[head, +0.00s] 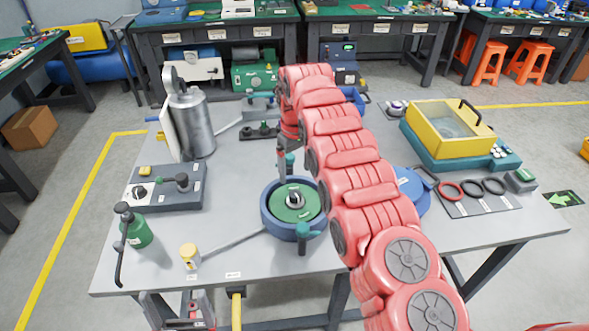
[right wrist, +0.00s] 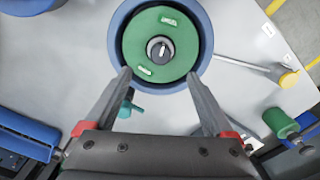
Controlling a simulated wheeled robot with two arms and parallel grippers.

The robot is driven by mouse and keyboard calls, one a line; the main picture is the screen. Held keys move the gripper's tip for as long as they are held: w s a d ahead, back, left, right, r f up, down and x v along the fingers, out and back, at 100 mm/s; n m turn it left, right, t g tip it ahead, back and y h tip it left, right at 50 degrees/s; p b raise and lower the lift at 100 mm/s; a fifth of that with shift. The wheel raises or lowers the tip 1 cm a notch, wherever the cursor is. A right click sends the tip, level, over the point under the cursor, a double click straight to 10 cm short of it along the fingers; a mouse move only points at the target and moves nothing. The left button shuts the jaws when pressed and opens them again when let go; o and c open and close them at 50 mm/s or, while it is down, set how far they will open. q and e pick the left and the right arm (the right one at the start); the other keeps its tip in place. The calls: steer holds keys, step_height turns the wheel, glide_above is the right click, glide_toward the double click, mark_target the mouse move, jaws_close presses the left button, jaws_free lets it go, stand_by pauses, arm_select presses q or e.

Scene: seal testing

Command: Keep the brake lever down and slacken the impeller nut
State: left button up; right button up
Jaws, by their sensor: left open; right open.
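The green impeller disc (head: 283,211) lies in a round blue housing (head: 268,222) at the table's front middle. A dark nut with a pale centre (head: 295,199) sits at its middle; the nut (right wrist: 160,50) also shows in the right wrist view. A grey lever with a yellow end (head: 189,252) reaches left from the housing; I cannot tell how far down it is. My right gripper (right wrist: 158,74) is open and empty, its fingertips over the disc's near edge, short of the nut. My left gripper (head: 178,318) is open and empty at the bottom edge, in front of the table, partly cut off.
A teal-handled fitting (head: 307,232) stands at the housing's front. A yellow tank (head: 445,125) and seal rings (head: 471,188) are at right. My right arm hides the table's middle.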

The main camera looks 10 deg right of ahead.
mark_target(295, 194)
steer(key=shift+s+f, duration=0.15)
steer(key=shift+f, duration=0.4)
step_height(295, 194, down, 7)
steer(key=shift+f+b, duration=0.1)
steer(key=shift+b, duration=0.5)
steer(key=shift+f, duration=0.35)
steer(key=shift+r, duration=0.1)
